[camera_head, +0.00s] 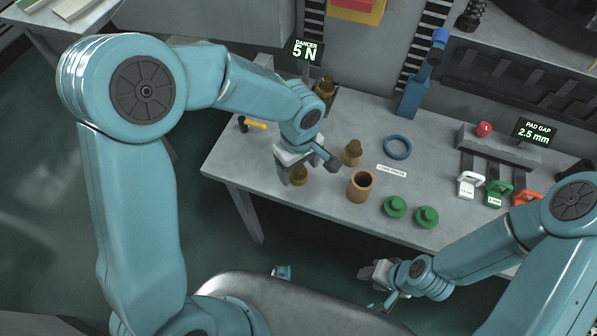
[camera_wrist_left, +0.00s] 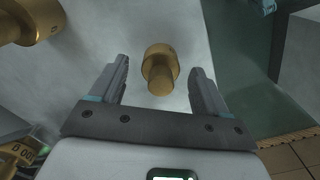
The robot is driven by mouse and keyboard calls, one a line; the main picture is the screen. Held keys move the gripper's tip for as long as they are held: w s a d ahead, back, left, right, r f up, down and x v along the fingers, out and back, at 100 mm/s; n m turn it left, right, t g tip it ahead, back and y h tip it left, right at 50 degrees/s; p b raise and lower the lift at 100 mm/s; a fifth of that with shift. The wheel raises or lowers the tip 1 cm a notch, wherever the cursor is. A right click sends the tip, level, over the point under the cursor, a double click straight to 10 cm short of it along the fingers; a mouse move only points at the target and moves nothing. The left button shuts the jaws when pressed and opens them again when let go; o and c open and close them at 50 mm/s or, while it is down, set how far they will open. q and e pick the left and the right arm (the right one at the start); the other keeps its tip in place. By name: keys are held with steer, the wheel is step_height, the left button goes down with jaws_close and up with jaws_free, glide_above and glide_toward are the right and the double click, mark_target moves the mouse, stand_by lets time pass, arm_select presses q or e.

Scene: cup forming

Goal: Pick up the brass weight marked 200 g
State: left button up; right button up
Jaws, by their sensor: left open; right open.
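A brass weight (camera_head: 299,177) with a knob stands near the left front edge of the table. In the left wrist view this weight (camera_wrist_left: 160,66) is between my spread fingers, with a gap on both sides. I cannot read its marking. My left gripper (camera_head: 309,170) is open over it, and the hand partly hides it in the head view; the wrist view also shows the gripper (camera_wrist_left: 158,85). A second brass weight (camera_head: 352,152) stands to the right, and a larger one (camera_head: 325,85) is behind. My right gripper (camera_head: 373,290) is open and empty in front of the table.
A brown cup-like cylinder (camera_head: 360,186), two green knobbed pieces (camera_head: 395,207) and a blue ring (camera_head: 397,147) are right of the weights. A yellow-handled hammer (camera_head: 252,124) lies left. Tagged white, green and orange handled pieces (camera_head: 470,184) stand at the right.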

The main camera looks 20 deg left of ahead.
arm_select(q)
steer(key=shift+f, duration=0.35)
steer(key=c, duration=1.3)
steer(key=shift+o, duration=0.2)
steer(key=shift+r, duration=0.15)
